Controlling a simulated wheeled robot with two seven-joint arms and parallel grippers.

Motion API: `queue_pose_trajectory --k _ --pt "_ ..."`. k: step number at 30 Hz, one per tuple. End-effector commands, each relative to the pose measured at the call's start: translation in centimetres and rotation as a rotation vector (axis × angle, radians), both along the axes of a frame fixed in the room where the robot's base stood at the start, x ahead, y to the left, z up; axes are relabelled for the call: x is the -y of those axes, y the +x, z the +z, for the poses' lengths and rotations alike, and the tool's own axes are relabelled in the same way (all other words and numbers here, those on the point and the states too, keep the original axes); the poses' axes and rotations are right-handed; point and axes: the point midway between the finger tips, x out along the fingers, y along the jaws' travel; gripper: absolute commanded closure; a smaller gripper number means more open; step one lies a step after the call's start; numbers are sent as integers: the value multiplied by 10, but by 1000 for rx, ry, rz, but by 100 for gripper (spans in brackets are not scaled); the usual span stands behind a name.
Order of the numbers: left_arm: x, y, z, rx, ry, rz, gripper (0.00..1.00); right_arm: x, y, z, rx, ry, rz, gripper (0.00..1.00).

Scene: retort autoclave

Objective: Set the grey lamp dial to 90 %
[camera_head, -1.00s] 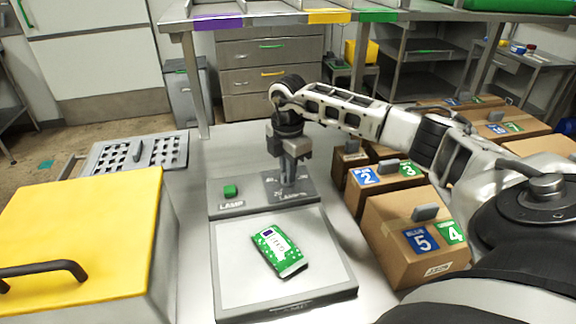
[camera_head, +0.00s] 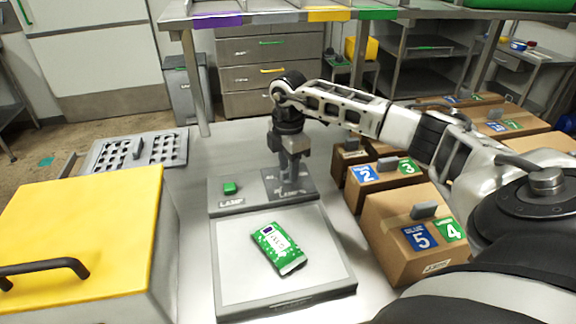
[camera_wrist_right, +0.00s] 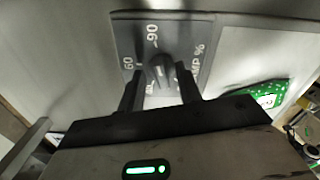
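The grey lamp dial (camera_wrist_right: 162,73) is a small raised knob on a dark grey plate in the right wrist view. The marks 60 and 90 and the words "LAMP %" show around it. I cannot tell which mark the knob points to. My right gripper (camera_wrist_right: 160,92) has a finger on each side of the knob, with gaps visible between. In the head view the right gripper (camera_head: 291,176) points down over the dial plate (camera_head: 270,184) and hides the dial. My left gripper is not in view.
A green button (camera_head: 230,188) sits left of the dial plate. A green packet (camera_head: 278,250) lies on the pale panel (camera_head: 235,285) in front. A yellow-lidded box (camera_head: 80,230) stands left; cardboard boxes (camera_head: 400,262) stand right. A shelf (camera_head: 270,14) spans above, behind the arm.

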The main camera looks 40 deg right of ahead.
Motion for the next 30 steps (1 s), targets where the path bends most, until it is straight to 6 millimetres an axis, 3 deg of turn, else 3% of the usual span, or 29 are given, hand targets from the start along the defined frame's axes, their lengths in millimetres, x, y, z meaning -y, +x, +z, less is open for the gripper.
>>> queue_pose_trajectory --k 7,11,24,30 --pt "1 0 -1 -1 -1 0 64 -1 -1 1 -4 2 4 65" --pt "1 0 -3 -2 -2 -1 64 -2 0 14 0 3 4 65" --pt "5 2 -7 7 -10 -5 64 -1 0 116 4 2 2 65" --pt "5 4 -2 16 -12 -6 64 -1 -1 148 1 2 2 65"
